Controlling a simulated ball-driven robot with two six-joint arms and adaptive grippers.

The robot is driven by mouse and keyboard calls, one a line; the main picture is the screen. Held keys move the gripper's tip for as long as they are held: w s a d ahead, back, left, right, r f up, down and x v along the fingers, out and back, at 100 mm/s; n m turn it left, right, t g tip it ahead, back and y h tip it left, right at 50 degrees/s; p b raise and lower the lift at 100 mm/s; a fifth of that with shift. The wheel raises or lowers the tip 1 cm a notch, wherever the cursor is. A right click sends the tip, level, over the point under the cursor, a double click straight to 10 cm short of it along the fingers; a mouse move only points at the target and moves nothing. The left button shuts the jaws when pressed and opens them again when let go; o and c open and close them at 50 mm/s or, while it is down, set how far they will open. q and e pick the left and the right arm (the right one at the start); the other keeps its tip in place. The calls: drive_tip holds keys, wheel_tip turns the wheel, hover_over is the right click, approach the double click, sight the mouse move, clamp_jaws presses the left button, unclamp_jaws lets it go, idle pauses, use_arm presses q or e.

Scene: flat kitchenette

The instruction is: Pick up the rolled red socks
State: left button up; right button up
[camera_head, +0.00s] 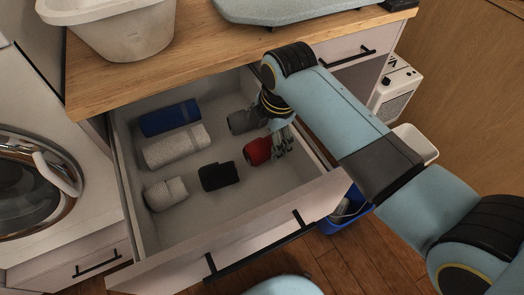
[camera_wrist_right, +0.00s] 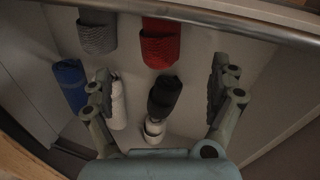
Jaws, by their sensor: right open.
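The rolled red socks (camera_head: 257,151) lie in the open drawer (camera_head: 213,221), towards its right side. My right gripper (camera_head: 281,143) is open and empty, reaching down into the drawer at the right of the red roll in the head view. In the right wrist view the red socks (camera_wrist_right: 160,45) appear at the top centre, beyond the spread fingers of my right gripper (camera_wrist_right: 161,72). Whether a finger touches the roll cannot be told. My left gripper is not in view.
A dark grey roll (camera_head: 242,121) lies close behind the red one. A black roll (camera_head: 218,175), a white roll (camera_head: 165,193), a pale towel roll (camera_head: 176,147) and a blue roll (camera_head: 169,118) share the drawer. The wooden counter (camera_head: 205,57) overhangs its back. The drawer front bears a black handle (camera_head: 259,247).

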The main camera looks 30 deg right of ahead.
sight(262, 146)
drive_tip(key=x, duration=0.4)
drive_tip(key=shift+w+f+b, duration=0.1)
drive_tip(key=shift+f+b, duration=0.2)
drive_tip(key=shift+b, duration=0.1)
drive_tip(key=b+x, duration=0.1)
drive_tip(key=x, duration=0.4)
drive_tip(key=shift+d, duration=0.2)
drive_tip(key=c, duration=1.2)
drive_tip(key=shift+c, duration=0.2)
drive_tip(key=shift+r, duration=0.1)
